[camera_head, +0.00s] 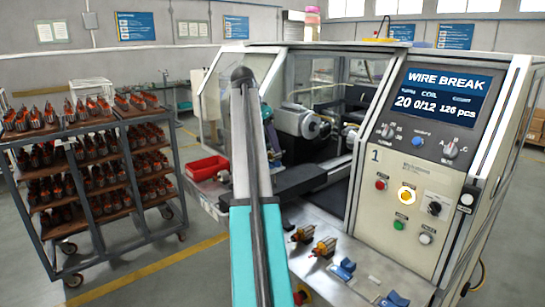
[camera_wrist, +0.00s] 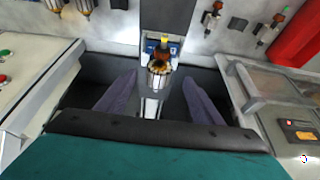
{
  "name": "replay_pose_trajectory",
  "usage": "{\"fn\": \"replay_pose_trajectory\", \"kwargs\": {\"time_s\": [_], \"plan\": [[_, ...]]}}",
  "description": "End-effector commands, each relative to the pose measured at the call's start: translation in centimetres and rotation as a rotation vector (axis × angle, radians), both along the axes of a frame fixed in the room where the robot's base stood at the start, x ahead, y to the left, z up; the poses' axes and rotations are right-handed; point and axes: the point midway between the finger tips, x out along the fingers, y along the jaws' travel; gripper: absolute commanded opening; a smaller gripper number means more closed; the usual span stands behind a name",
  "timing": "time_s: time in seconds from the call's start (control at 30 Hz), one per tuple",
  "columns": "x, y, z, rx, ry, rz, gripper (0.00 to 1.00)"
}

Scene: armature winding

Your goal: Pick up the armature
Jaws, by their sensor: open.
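In the wrist view an armature (camera_wrist: 158,64), with a yellow tip, an orange-brown winding and a dark ring, sits upright-looking in the picture in front of a grey block. My gripper (camera_wrist: 160,78) is open, with one dark finger on each side of this armature and a visible gap to it. I cannot tell its height above the part. In the head view my arm stands in front of the machine and the gripper is not visible. Two more armatures (camera_head: 303,234) (camera_head: 324,247) lie on the machine's front ledge.
The winding machine's panel (camera_head: 437,97) reads "WIRE BREAK", with a lit yellow button (camera_head: 406,196). Blue holders (camera_head: 343,269) sit on the front ledge. A red bin (camera_head: 207,167) stands left of the machine; a cart (camera_head: 130,114) with many armatures is at left.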

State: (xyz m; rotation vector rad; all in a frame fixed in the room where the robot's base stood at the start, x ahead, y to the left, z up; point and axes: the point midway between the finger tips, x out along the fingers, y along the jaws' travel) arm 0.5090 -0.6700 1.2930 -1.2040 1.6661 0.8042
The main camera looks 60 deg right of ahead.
Motion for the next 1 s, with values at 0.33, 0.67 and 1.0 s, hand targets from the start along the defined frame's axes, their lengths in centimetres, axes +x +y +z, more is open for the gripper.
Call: {"fn": "replay_pose_trajectory", "kwargs": {"time_s": [0.33, 0.67, 1.0], "plan": [[-0.5, -0.8, -2.3, 0.001, 0.0, -0.001, 0.61], [-0.7, -1.7, -4.7, 0.001, 0.0, -0.001, 0.61], [-0.8, -1.8, -4.8, 0.0, 0.0, -0.002, 0.61]]}}
